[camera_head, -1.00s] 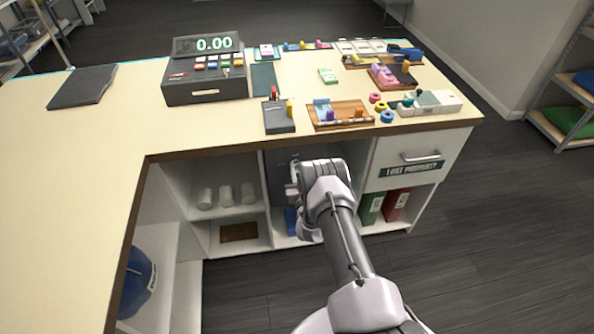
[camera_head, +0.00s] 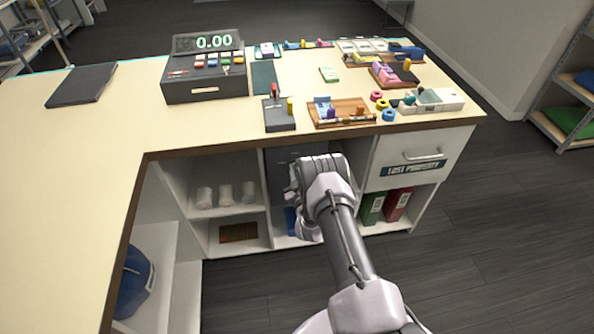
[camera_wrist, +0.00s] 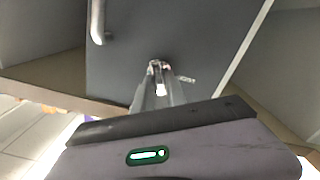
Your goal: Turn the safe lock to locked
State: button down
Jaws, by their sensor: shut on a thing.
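The safe's dark grey door (camera_wrist: 140,40) fills the upper middle of the wrist view, with a pale bar handle (camera_wrist: 98,22) at its left. In the head view part of the safe (camera_head: 284,160) shows in the shelf under the counter, mostly behind my arm. My gripper (camera_wrist: 158,76) is shut on the small lock key (camera_wrist: 155,65) at the lower part of the door. The fingers cover most of the key, so its angle is hard to tell. A small pale marking (camera_wrist: 187,80) sits right of the fingers.
Shelf walls and the counter (camera_head: 210,125) close in around my gripper. A drawer (camera_head: 410,160) with binders (camera_head: 385,205) below is on the right, white rolls (camera_head: 226,195) on the left. A blue thing (camera_head: 290,220) lies below the safe.

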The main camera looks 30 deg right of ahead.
jog(key=n+b, duration=0.1)
jog(key=n, duration=0.3)
jog(key=n+b, duration=0.1)
jog(key=n, duration=0.3)
jog(key=n+b, duration=0.2)
jog(key=n, duration=0.1)
jog(key=shift+a+f+n, duration=0.15)
jog(key=shift+f+n, duration=0.15)
jog(key=shift+n, duration=0.1)
dwell(0.4)
jog(key=c, duration=1.4)
grip_release()
jog(key=shift+o, duration=0.2)
jog(key=p+v, duration=0.5)
jog(key=v, duration=1.2)
jog(key=shift+s, duration=0.25)
jog(key=shift+r, duration=0.15)
